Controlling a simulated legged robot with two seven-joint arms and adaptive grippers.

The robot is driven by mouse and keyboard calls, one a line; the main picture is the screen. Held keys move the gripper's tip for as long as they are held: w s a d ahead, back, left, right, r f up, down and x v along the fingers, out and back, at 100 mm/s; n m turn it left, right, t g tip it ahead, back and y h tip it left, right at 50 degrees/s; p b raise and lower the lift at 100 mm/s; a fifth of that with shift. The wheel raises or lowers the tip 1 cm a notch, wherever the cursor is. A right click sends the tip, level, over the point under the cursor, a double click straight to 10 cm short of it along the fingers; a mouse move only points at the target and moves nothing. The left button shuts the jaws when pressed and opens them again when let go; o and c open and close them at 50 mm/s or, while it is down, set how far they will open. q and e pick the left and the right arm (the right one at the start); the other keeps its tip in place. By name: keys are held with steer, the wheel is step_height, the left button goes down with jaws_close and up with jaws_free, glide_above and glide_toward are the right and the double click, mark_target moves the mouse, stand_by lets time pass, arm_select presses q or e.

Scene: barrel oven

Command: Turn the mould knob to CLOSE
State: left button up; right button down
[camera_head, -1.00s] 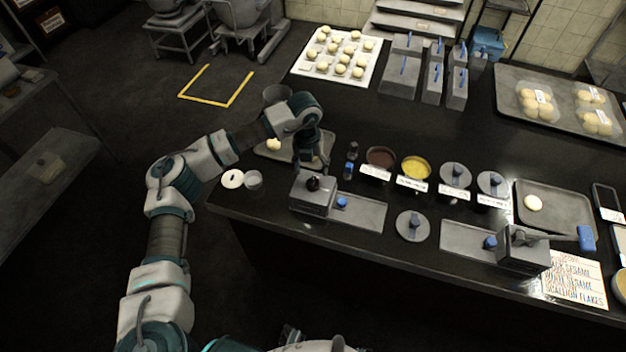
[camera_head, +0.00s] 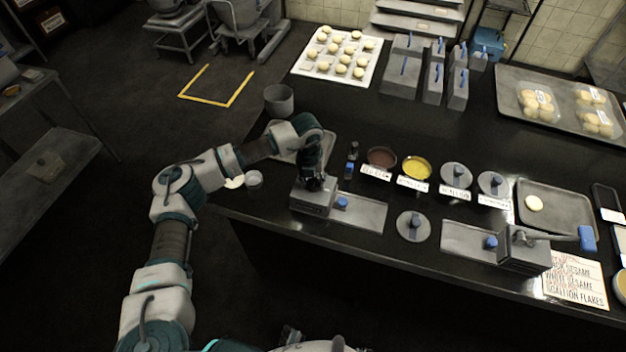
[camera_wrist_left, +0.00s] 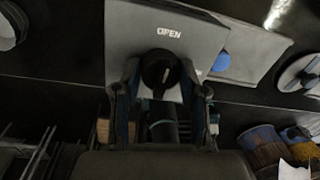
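The mould knob (camera_wrist_left: 160,74) is black and round with a pale pointer line, on top of the grey mould block (camera_wrist_left: 125,32). The word OPEN (camera_wrist_left: 169,32) is printed beyond it in the left wrist view; a small pale mark to its right is too hidden to read. In the head view the mould block (camera_head: 312,200) sits at the counter's near left edge. My left gripper (camera_head: 314,183) points down over it and mostly hides the knob. In the left wrist view my left gripper (camera_wrist_left: 160,78) has a finger either side of the knob, with small gaps. My right gripper is not in view.
A tray with a blue knob (camera_head: 341,202) lies right of the block. A second mould block (camera_head: 523,250) with a blue-handled lever stands farther right. Filling bowls (camera_head: 416,167) and lidded pots stand behind. A grey cup (camera_head: 279,99) is behind my left arm.

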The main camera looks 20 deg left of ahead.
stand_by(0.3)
arm_select(q)
steer(key=shift+m, duration=0.4)
steer(key=m+b, duration=0.1)
steer(key=m, duration=0.7)
steer(key=shift+m+g+b, duration=0.3)
steer(key=shift+g+b, duration=0.05)
steer(key=shift+g, duration=0.05)
steer(key=shift+w+m, duration=0.1)
steer(key=shift+m, duration=0.8)
steer(key=m+b, duration=0.1)
steer(key=m, duration=0.2)
steer(key=shift+m, duration=0.3)
steer(key=shift+m+y+b, duration=0.3)
steer(key=shift+m+b, duration=0.15)
steer(key=shift+m, duration=1.05)
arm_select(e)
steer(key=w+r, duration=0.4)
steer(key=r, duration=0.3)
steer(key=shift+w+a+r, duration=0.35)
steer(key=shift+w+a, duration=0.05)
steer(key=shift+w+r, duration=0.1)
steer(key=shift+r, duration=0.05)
